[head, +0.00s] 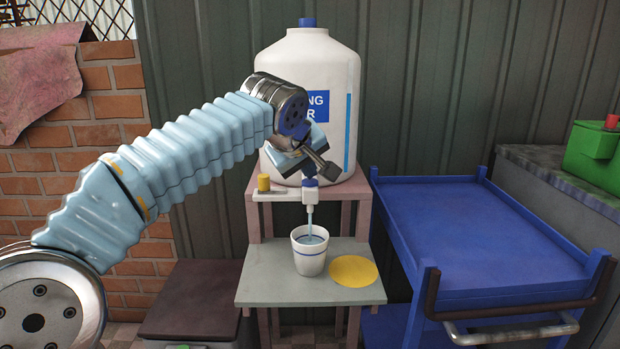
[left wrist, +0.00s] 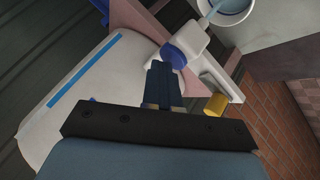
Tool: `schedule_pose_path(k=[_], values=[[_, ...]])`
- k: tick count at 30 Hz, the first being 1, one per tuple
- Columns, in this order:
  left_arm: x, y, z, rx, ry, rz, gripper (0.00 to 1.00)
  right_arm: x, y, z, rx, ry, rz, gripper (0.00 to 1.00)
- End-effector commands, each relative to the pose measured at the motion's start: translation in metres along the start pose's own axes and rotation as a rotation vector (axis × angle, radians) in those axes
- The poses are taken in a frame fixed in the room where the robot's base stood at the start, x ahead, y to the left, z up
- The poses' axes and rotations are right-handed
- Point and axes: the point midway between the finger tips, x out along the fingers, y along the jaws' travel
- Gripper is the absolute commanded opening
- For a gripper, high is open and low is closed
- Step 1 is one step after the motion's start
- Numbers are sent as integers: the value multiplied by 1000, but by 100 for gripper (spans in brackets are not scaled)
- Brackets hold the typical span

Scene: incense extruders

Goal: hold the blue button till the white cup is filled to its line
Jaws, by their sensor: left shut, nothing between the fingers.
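The white cup (head: 310,262) stands upright under the tap on the grey shelf. It has a blue line around its side below the rim. A pale blue stream runs from the white tap (head: 311,201) into it, and water shows inside. The wrist view also shows the cup (left wrist: 240,33) and water. The blue button (head: 310,182) is on top of the tap; it also shows in the left wrist view (left wrist: 177,58). My left gripper (head: 329,171) is shut and empty, its tips right at the button. The water level against the line is hard to tell. My right gripper is out of view.
A large white water jug (head: 328,75) stands on the pink stand behind the tap. A yellow knob (head: 264,183) sits left of the tap. A yellow disc (head: 354,271) lies right of the cup on the grey shelf (head: 270,285). A blue cart (head: 470,220) stands at right.

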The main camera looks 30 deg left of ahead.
Motion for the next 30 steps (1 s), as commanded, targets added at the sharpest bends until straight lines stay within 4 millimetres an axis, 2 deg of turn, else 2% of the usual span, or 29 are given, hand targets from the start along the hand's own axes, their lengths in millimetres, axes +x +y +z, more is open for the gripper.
schedule_pose_path(k=[23,30], values=[[0,0,0,0,-1,-2,0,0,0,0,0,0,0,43],[-7,5,-5,0,-1,-1,0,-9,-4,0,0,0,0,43]])
